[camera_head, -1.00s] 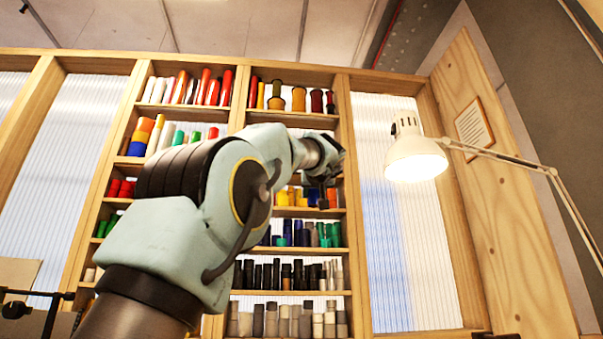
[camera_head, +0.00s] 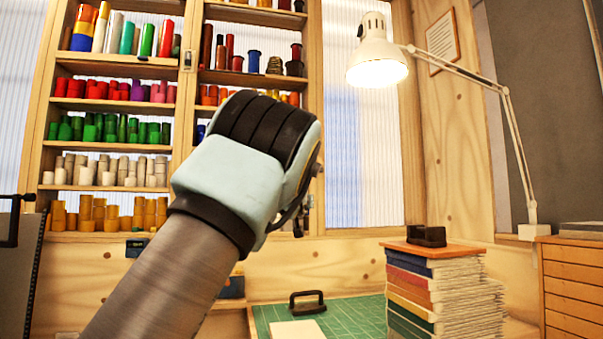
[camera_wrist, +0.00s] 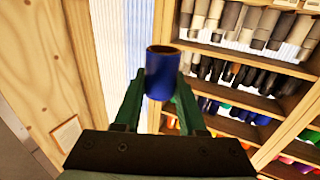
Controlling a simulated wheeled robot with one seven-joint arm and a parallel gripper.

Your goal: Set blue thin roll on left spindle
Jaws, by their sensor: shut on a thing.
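A short blue roll (camera_wrist: 162,72) with a hollow brown core shows in the wrist view. My gripper (camera_wrist: 161,90) is shut on it, with one green finger on each side. The roll's open end faces up in that picture. In the head view my arm hides most of the gripper and the roll. I cannot make out a left spindle in either view.
A wooden shelf (camera_head: 119,73) full of coloured rolls stands behind my arm. A lamp (camera_head: 377,62) hangs at the upper right. Below it are a stack of books (camera_head: 440,290), a green cutting mat (camera_head: 350,315) and a black-handled tool (camera_head: 307,302). Wooden drawers (camera_head: 572,290) stand at the right.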

